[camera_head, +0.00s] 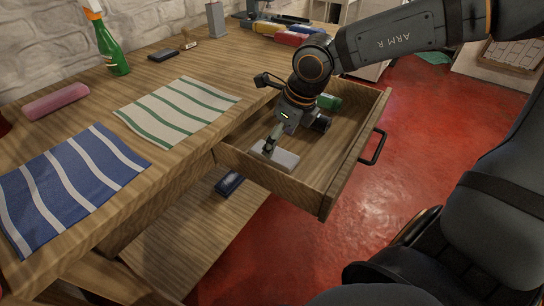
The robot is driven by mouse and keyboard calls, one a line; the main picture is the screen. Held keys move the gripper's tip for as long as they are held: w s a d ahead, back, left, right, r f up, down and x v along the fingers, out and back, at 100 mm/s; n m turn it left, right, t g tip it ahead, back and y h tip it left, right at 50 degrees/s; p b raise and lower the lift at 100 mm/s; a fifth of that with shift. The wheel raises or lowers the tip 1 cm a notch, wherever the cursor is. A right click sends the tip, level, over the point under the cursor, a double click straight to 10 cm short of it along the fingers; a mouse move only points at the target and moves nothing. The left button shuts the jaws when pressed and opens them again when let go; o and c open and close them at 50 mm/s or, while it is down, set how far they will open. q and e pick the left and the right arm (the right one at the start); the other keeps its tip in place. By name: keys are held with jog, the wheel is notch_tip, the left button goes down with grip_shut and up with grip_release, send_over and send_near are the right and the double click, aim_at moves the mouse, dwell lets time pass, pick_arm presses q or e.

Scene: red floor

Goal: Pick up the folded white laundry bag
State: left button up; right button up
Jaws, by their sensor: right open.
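The folded white laundry bag (287,160) appears as a small flat pale bundle in the front left part of the open wooden drawer (345,165). My right gripper (270,147) reaches down into the drawer from above, with its jaws open. Its fingertips are at the left end of the bag and overlap it in the picture. I cannot tell whether they touch it. The gripper hides part of the bag's back edge. My left gripper is not in view.
A green item (329,101) lies at the back of the drawer. A striped green cloth (175,112), a striped blue cloth (70,185), a pink roll (56,102) and a spray bottle (111,50) are on the wooden table. Red floor (420,150) lies open beyond the drawer.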

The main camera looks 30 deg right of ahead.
aim_at(275, 154)
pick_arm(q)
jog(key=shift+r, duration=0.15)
pick_arm(e)
jog(key=shift+f, duration=0.25)
jog(key=x, duration=0.4)
jog(key=shift+w+d+f+b, duration=0.1)
jog(key=shift+d+b, duration=0.1)
jog(key=shift+b, duration=0.15)
jog(key=shift+w+a+f, duration=0.1)
jog(key=shift+w+f, duration=0.05)
jog(key=shift+f, duration=0.2)
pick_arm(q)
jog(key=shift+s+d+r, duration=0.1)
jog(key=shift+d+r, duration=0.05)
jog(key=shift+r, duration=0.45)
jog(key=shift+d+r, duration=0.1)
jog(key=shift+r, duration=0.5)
pick_arm(e)
jog(key=shift+c, duration=0.4)
jog(key=c, duration=1.2)
